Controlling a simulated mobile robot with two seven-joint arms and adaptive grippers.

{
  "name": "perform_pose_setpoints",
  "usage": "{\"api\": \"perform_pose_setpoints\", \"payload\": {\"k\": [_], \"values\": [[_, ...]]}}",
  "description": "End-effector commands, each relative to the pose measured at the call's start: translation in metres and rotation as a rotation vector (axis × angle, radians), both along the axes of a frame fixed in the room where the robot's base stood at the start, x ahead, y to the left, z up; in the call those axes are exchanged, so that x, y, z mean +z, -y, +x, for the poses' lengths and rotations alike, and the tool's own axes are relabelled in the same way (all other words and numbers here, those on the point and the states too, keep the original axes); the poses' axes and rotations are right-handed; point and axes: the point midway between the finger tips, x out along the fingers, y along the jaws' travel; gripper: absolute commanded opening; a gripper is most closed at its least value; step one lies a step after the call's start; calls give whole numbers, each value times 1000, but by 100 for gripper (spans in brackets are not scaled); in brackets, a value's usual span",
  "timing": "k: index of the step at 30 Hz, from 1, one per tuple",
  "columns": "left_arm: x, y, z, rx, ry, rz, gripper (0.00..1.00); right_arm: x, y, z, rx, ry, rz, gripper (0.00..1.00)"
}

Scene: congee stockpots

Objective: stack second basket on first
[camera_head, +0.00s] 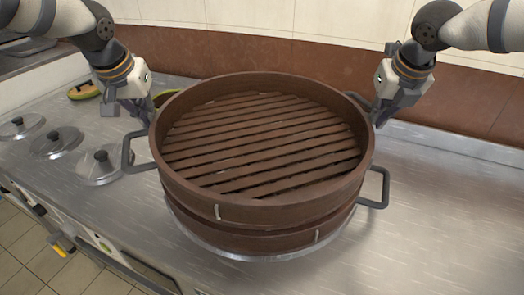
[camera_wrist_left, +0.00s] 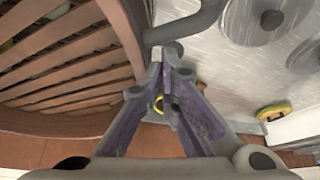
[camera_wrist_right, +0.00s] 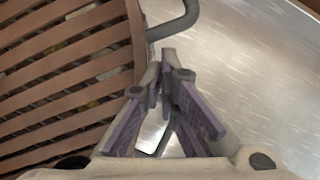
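The second basket (camera_head: 262,205) is a round brown wooden ring with a slatted floor. It sits level on top of the first basket (camera_head: 280,241), with their walls roughly aligned. Grey handles stand out at the left (camera_head: 126,153) and right (camera_head: 387,188); which basket owns them is unclear. My left gripper (camera_head: 149,120) is at the upper left rim. In the left wrist view its fingers (camera_wrist_left: 163,66) are close together beside the wall and a handle. My right gripper (camera_head: 374,119) is at the upper right rim, with fingers (camera_wrist_right: 162,62) similarly close. What lies between either pair of fingertips is hidden.
Several metal lids (camera_head: 101,167) with black knobs lie on the steel counter (camera_head: 440,220) at left. A green-yellow item (camera_head: 84,91) lies behind them. A tiled wall (camera_head: 330,20) rises behind. The counter at right is clear.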

Motion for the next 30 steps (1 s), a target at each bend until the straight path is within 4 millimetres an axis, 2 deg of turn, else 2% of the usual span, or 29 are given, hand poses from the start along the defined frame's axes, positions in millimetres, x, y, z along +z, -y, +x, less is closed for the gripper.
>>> {"api": "perform_pose_setpoints", "payload": {"k": [1,4,5,10,11,13,14,23,26,30], "values": [[6,3,0,-9,9,-15,0,8,-4,0,10,14,17,0],[6,-7,0,-11,7,-16,23,8,8,0,9,14,18,0],[6,-9,-1,-11,6,-16,24,8,10,0,9,13,17,0],[4,-12,-1,-9,3,-12,24,6,13,0,6,10,14,0],[4,-12,-1,-9,3,-12,24,6,14,0,6,10,13,5],[4,-13,-1,-9,2,-11,24,5,14,0,5,10,12,20],[4,-13,-1,-9,2,-11,24,5,14,0,5,9,12,23],[6,-14,-2,-7,2,-10,24,5,15,0,3,8,11,23],[20,-14,-7,-7,6,-10,24,5,16,0,3,8,11,23],[57,-14,-24,-7,8,-10,24,5,16,0,3,9,11,23]]}}
